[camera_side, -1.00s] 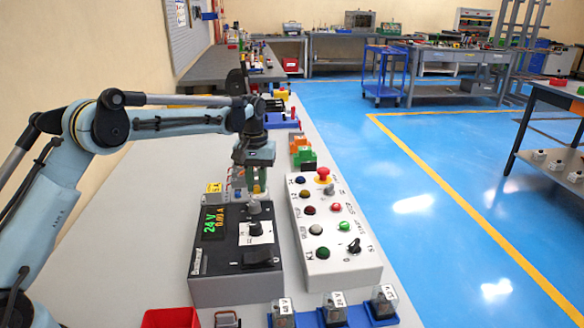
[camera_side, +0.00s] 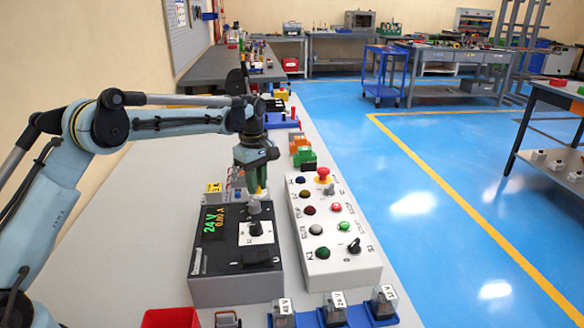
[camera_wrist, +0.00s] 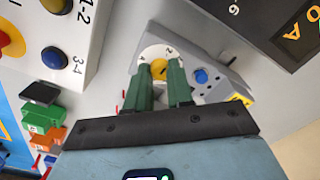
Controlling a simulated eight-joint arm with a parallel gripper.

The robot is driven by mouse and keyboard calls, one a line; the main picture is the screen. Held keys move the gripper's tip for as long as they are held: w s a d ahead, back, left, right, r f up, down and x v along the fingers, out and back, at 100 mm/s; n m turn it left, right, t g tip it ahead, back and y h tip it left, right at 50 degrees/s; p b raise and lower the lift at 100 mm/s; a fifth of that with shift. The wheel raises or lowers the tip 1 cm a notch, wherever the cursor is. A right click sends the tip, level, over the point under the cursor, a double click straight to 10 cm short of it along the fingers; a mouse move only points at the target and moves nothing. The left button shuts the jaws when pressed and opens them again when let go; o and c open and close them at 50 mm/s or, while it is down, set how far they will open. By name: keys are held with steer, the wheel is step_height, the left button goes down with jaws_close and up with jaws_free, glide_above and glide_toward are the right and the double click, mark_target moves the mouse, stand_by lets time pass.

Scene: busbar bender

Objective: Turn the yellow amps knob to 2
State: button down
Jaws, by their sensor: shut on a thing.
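The yellow amps knob (camera_wrist: 159,70) sits on a round white dial on a grey box (camera_wrist: 213,50) in the wrist view. My gripper (camera_wrist: 162,82) has its two green fingers shut on the knob, one on each side. The fingers hide part of the dial, and I cannot read which number the knob points to. In the side view my gripper (camera_side: 257,190) points down behind the black-topped power supply (camera_side: 233,265), and the knob is mostly hidden there.
A blue knob (camera_wrist: 201,76) is close beside the right finger on the same box. The power supply display (camera_side: 214,219) shows 24 V. A white button panel (camera_side: 330,262) with a red mushroom button (camera_side: 323,174) stands to the right. Green and orange blocks (camera_side: 304,157) lie beyond.

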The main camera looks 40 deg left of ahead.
steer(key=shift+r+n, duration=0.1)
steer(key=shift+n, duration=0.5)
steer(key=c, duration=1)
jaws_free()
step_height(320, 180, up, 12)
